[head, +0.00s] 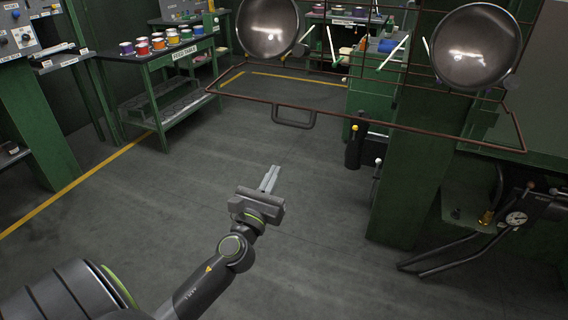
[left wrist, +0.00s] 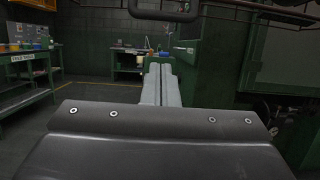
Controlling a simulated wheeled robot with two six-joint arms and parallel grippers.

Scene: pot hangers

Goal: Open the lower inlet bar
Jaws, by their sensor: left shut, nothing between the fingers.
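A rusty thin-barred frame (head: 420,131) hangs at the upper right of the head view. A dark U-shaped handle (head: 294,122) is fixed to its near lower bar. I cannot tell which bar is the inlet bar. My left gripper (head: 269,179) is shut and empty, below the handle in the picture and apart from it. In the left wrist view the closed fingers (left wrist: 160,85) point forward, with a dark handle (left wrist: 165,14) above them at the top edge. The frame's bars (left wrist: 265,11) run to its right. My right gripper is out of view.
Two round metal pans (head: 268,28) (head: 475,47) hang at the frame. A green table (head: 185,52) with colored cans stands at the back left. Green machinery with a gauge (head: 516,218) and protruding black levers stands at the right. The grey floor (head: 330,260) around my left gripper is clear.

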